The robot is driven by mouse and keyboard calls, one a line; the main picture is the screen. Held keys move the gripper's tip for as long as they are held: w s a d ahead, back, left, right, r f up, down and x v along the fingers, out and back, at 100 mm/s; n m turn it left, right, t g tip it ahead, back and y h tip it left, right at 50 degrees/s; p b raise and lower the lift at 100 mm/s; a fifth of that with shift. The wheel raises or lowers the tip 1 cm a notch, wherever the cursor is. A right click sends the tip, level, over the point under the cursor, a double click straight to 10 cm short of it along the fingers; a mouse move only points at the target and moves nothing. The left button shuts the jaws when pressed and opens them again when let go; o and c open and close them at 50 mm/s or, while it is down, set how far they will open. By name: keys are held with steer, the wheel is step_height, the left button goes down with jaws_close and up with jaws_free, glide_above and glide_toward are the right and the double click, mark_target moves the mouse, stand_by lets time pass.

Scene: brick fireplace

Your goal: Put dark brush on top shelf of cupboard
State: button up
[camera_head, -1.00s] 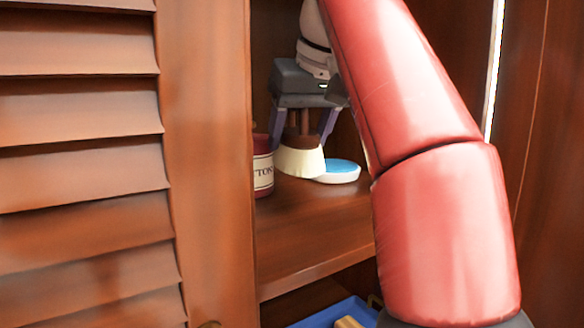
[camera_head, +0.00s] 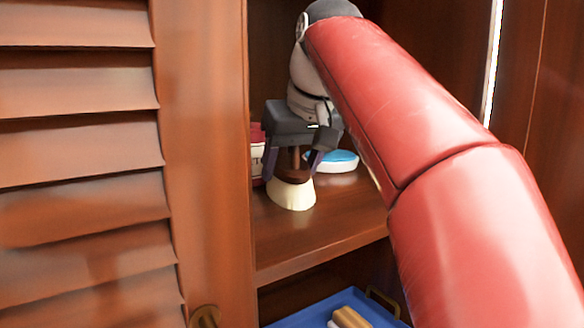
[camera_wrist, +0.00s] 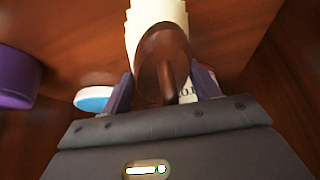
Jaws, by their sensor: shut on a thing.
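The dark brush (camera_head: 292,189) has a brown handle and head with pale cream bristles pointing down. My gripper (camera_head: 297,163) is shut on its handle, inside the cupboard. The bristle ends are at the surface of the cupboard shelf (camera_head: 330,222); I cannot tell if they touch it. In the wrist view the brown brush (camera_wrist: 163,60) sits between my two fingers (camera_wrist: 165,92), with its cream bristles beyond. The brush looks close to upright.
A white and blue oval thing (camera_head: 335,161) lies behind the brush. A red and white jar (camera_head: 257,155) stands at the left, partly hidden. A purple round thing (camera_wrist: 18,78) shows in the wrist view. A blue tray (camera_head: 300,317) with brushes is below. A louvred door (camera_head: 80,160) stands left.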

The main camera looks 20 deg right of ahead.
steer(key=o, duration=1.1)
steer(key=shift+r, duration=0.1)
steer(key=p+v, duration=0.1)
steer(key=v, duration=0.6)
steer(key=shift+s+r, duration=0.15)
